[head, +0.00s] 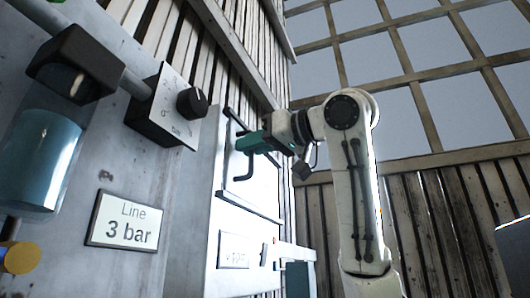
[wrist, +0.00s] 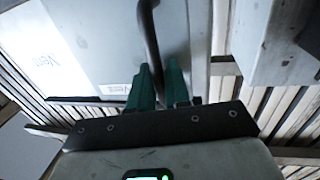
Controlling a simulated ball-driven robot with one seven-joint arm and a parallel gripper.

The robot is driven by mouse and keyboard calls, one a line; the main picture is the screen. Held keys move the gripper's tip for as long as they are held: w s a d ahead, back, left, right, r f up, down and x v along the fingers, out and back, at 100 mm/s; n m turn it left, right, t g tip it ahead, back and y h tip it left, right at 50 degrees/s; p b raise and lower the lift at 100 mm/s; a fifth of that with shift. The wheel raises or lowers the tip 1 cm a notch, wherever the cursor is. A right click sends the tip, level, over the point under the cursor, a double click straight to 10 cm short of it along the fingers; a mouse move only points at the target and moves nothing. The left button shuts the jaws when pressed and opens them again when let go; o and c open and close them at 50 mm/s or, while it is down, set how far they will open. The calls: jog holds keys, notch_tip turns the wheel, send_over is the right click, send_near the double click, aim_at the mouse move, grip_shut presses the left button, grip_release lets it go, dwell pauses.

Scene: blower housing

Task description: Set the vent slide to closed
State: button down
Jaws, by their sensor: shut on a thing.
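The vent slide (head: 262,188) is a pale flat plate between dark rails on the side of the housing in the head view. A dark bent handle (head: 245,172) stands out from it. My green gripper (head: 252,146) is at the handle's upper part, shut on it. In the wrist view, my gripper's two green fingers (wrist: 159,86) hold the dark handle rod (wrist: 150,38) between them, in front of the pale plate (wrist: 100,30). Part of the grip is hidden by the fingers. I cannot tell the slide's set position from these views.
A box with a black knob (head: 190,102), a blue-filled glass cylinder (head: 45,145) and a "Line 3 bar" label (head: 123,222) are on the grey housing at left. A small label (head: 233,251) sits below the slide. Open space lies right of my arm.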

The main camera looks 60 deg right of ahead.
jog(key=shift+a, duration=0.3)
jog(key=c, duration=1.3)
grip_release()
jog(key=shift+a, duration=0.2)
jog(key=shift+d, duration=0.1)
jog(key=s+b, duration=0.1)
jog(key=s, duration=0.2)
jog(key=s+a+b, duration=0.1)
jog(key=s, duration=0.3)
jog(key=s+b, duration=0.1)
jog(key=s, duration=0.2)
jog(key=shift+s+a, duration=0.15)
jog(key=shift+s, duration=0.25)
